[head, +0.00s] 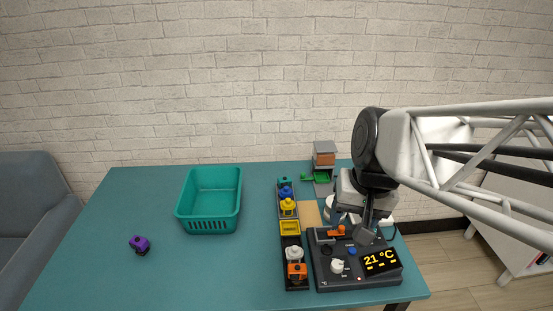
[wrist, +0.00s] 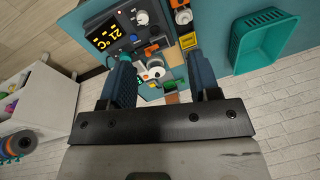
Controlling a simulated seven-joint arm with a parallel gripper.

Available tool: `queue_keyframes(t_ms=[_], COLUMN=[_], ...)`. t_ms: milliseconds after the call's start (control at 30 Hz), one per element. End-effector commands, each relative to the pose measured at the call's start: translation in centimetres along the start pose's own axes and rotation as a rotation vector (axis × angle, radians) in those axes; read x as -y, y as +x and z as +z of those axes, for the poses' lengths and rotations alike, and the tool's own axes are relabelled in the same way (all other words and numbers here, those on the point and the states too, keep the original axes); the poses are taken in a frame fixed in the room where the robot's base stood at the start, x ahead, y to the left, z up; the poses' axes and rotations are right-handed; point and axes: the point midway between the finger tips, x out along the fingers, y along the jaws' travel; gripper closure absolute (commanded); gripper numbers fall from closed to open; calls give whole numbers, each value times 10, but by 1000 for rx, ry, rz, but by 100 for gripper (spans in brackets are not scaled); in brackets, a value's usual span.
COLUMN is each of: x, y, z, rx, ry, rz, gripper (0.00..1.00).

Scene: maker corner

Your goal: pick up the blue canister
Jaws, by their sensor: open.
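The blue canister (head: 286,191) stands in the row of small coloured canisters at the middle right of the table, between a teal one (head: 284,181) behind and a yellow one (head: 288,207) in front. My gripper (head: 370,228) hangs to the right of that row, over the dark control unit, apart from the blue canister. In the wrist view the fingers of my gripper (wrist: 160,82) are spread apart with nothing held between them. I cannot make out the blue canister in the wrist view.
The control unit (head: 325,275) with knobs and a lit display sits at the front right. A green basket (head: 208,226) stands left of the row. A purple canister (head: 140,245) is alone at the left. White (head: 294,254) and orange (head: 297,271) canisters stand at the row's front. The left table is mostly clear.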

Motion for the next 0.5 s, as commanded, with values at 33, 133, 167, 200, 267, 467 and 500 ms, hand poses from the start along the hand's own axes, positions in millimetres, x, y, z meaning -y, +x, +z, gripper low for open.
queue_keyframes(t_ms=[33, 133, 167, 200, 267, 467, 500], x=[3, 10, 13, 16, 20, 33, 35], y=[5, 11, 12, 15, 20, 37, 40], z=[-9, -25, -30, -37, -46, -80, -87], rx=[24, 61, 72, 88, 112, 189, 206], ry=[29, 89, 107, 131, 168, 289, 314], rz=[-16, -53, -64, -78, -98, -167, -180], gripper=[44, 44, 44, 44, 44, 44, 44])
